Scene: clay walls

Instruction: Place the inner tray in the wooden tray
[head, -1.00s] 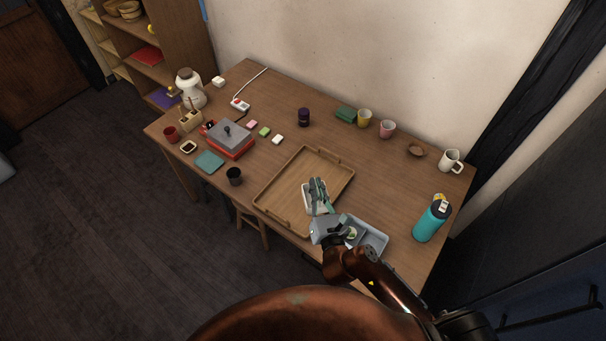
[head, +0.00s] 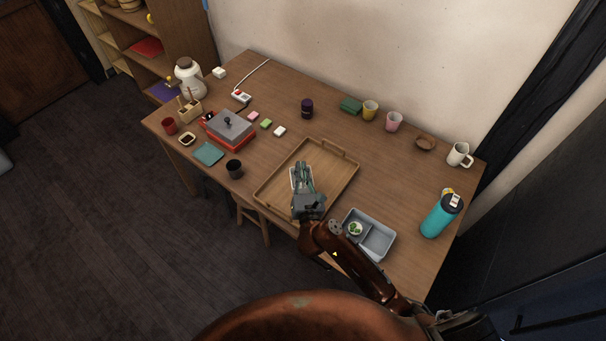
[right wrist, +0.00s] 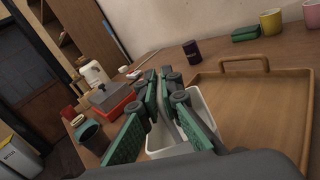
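The inner tray, a small white rectangular tray (head: 293,183), is over the left-middle part of the wooden tray (head: 335,178) in the head view. My right gripper (head: 302,169) is shut on the white tray, with its green-padded fingers at a wall of it. In the right wrist view the white tray (right wrist: 163,144) shows below and between the fingers, with the wooden tray (right wrist: 247,112) to the right. I cannot tell whether the white tray touches the wooden floor. The fingers and hand hide part of it. My left gripper is out of view.
A grey divided box (head: 378,238) with a small green-topped item stands right of the wooden tray. A teal bottle (head: 441,216) stands farther right. A black cup (head: 234,168) is near the left side. Cups line the back; the wooden tray's right half is empty.

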